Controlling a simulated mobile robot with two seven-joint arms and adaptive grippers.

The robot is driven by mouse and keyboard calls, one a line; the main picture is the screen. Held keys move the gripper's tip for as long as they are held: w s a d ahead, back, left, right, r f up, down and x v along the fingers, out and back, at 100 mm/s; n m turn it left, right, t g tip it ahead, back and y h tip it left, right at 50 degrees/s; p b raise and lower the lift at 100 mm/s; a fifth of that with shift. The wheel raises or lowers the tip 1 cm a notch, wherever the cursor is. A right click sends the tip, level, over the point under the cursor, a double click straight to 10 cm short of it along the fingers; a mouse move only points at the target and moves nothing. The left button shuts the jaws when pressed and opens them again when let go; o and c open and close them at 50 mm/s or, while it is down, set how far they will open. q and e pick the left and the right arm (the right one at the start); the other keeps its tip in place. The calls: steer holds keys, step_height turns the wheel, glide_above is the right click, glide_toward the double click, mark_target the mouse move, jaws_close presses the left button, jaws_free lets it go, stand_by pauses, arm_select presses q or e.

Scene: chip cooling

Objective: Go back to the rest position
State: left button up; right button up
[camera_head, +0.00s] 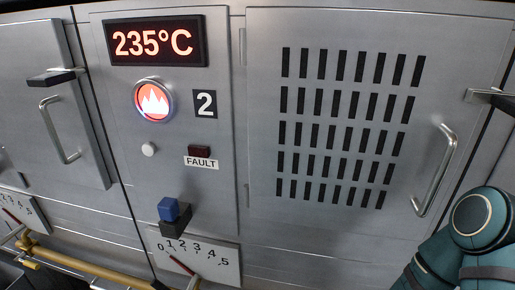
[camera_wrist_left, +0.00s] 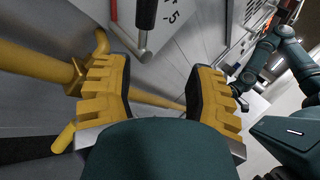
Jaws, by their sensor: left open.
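My left gripper (camera_wrist_left: 157,85) shows in the left wrist view with its two yellow ribbed fingers wide apart and nothing held between them. A dark-handled lever (camera_wrist_left: 146,22) with a silver shaft stands beyond the fingertips, apart from them, beside a white scale plate (camera_wrist_left: 172,12). My left gripper is not visible in the head view. My right arm (camera_head: 480,222) shows as teal links at the lower right of the head view. In the left wrist view, the far end of a teal arm is small and partly covered by a yellow finger, so its jaws are unclear.
A yellow pipe (camera_wrist_left: 35,62) runs close beside the left finger. The head view shows a steel cabinet with a 235°C display (camera_head: 155,41), a lit red button (camera_head: 153,101), a blue-topped switch (camera_head: 170,212), a 0-5 scale (camera_head: 205,258) and a vented door (camera_head: 340,120) with a handle (camera_head: 436,170).

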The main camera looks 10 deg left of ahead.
arm_select(q)
steer(key=s+d+f+m+g+y, duration=0.2)
steer(key=s+d+m+g, duration=0.2)
steer(key=d+m+g, duration=0.65)
steer(key=s+d+f+m+g+y, duration=0.2)
steer(key=s+d+m+g, duration=0.1)
steer(key=d+m+g, duration=0.8)
steer(key=w+d+r+m+t+y, duration=0.2)
steer(key=w+r+m+t+y, duration=0.2)
steer(key=m, duration=0.9)
steer(key=shift+w+d+r+t+y, duration=0.2)
steer(key=shift+w+r+t+y, duration=0.25)
steer(key=shift+t+y, duration=0.45)
